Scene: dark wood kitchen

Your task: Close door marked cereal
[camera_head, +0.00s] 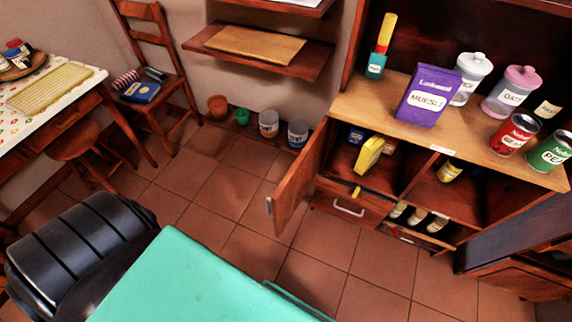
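A wooden cabinet door (297,178) stands open at the left side of the low cabinet (362,103), swung out from it, with a small metal handle near its outer lower edge. No cereal marking can be read on it. The left compartment (344,158) behind it is open and holds a yellow box (369,154) and a dark blue tin. A small white label (442,149) on the counter's front edge is too small to read. Neither of my grippers is in view.
A drawer (348,207) sits under the left compartment. A dark wood panel (520,232) sticks out at the right. A purple muesli packet (428,97), jars and cans stand on the counter. Tiled floor (232,197) before the door is clear. A table and chair stand left.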

